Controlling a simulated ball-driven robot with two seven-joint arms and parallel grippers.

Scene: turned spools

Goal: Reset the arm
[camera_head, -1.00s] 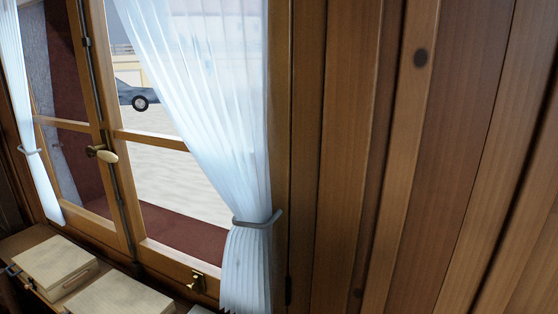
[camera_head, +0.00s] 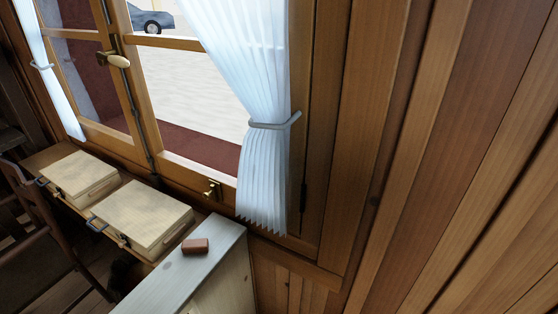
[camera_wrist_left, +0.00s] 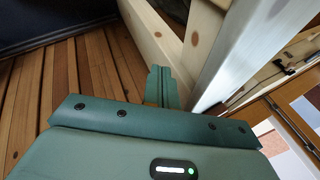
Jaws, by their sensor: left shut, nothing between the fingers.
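My left gripper (camera_wrist_left: 161,86) shows in the left wrist view as two green fingers close together. It is shut with nothing held between the fingers. It points past a pale, knotted wooden piece of furniture (camera_wrist_left: 152,30), close to its side; I cannot tell if they touch. Neither of my grippers shows in the head view, and my right gripper is in no frame.
In the head view, a grey-topped cabinet (camera_head: 185,268) bears a small reddish-brown block (camera_head: 195,246). Two pale wooden boxes (camera_head: 145,213) (camera_head: 78,173) lie below the window. A chair (camera_head: 38,228) stands at left. A plank wall (camera_head: 420,160) fills the right.

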